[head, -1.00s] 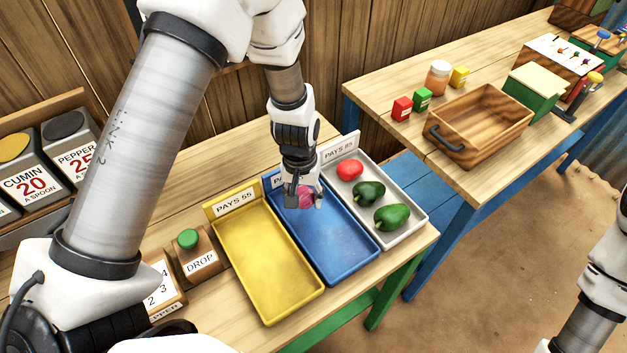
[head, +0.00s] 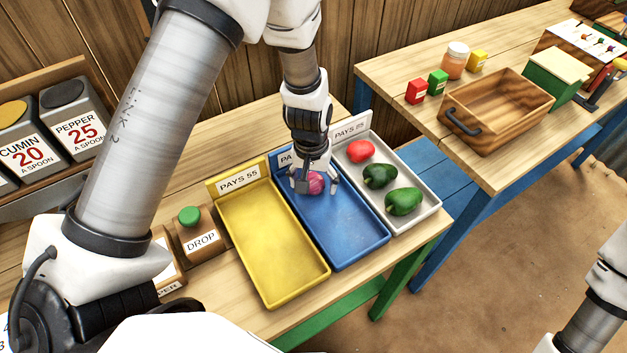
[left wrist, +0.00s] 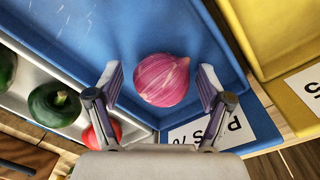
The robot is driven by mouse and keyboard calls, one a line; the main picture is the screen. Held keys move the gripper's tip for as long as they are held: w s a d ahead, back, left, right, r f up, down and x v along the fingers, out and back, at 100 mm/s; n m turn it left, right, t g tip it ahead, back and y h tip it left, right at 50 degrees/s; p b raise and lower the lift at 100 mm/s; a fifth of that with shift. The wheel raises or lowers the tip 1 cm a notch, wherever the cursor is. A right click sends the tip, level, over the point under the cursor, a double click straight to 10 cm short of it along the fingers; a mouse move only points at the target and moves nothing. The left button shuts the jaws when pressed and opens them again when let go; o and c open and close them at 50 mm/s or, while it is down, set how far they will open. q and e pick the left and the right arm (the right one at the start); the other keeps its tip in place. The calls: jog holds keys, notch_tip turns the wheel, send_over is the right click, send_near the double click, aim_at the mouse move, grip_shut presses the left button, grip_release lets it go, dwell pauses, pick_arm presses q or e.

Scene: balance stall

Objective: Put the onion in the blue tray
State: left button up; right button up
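The onion (head: 315,183), pink-purple, is inside the blue tray (head: 345,235) near its label end, and seems to rest on the tray floor. My left gripper (head: 317,186) is over it, pointing down, with a finger on either side. In the left wrist view the onion (left wrist: 162,80) lies between the open fingers, with a gap to each finger, over the blue tray floor (left wrist: 100,25). My right gripper is out of view; only part of my right arm shows at the right edge.
A yellow tray (head: 265,265) stands to the left of the blue one. A white tray (head: 431,207) on the right holds a red tomato (head: 360,151) and two green peppers (head: 403,201). A wooden drop box (head: 199,240) with a green button is further left.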

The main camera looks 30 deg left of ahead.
aim_at(311, 177)
pick_arm(q)
notch_tip(311, 177, up, 12)
jog(key=shift+a+r+b, duration=0.2)
jog(key=shift+b, duration=0.25)
jog(key=shift+s, duration=0.1)
